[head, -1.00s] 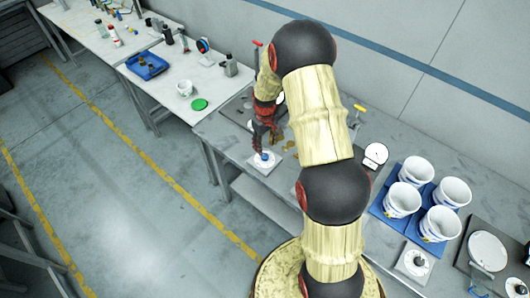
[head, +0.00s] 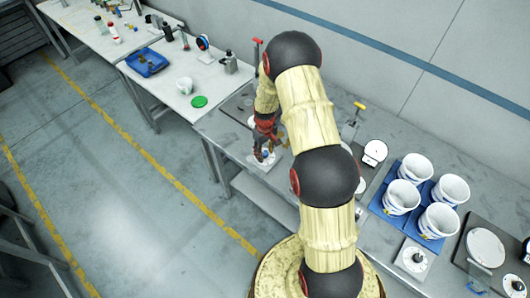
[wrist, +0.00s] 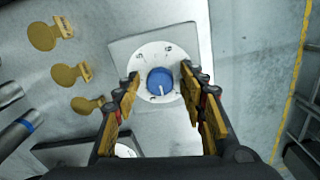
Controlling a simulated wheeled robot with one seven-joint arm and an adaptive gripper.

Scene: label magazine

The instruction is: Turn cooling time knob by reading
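A blue knob (wrist: 160,82) with a white pointer line sits on a round white dial (wrist: 152,58) with small dark marks. The dial is on a square grey plate (wrist: 189,40). In the wrist view my gripper (wrist: 160,80) is open, with one finger on each side of the knob and visible gaps to it. In the head view my gripper (head: 262,157) is just above the blue knob (head: 266,154) at the bench's front edge. The numbers on the dial are too small to read.
Several brass tags (wrist: 62,75) lie left of the plate. A round white gauge (head: 374,152) stands behind my arm. White buckets (head: 409,168) on blue mats and another dial plate (head: 413,260) are at the right. The floor (head: 130,220) in front is clear.

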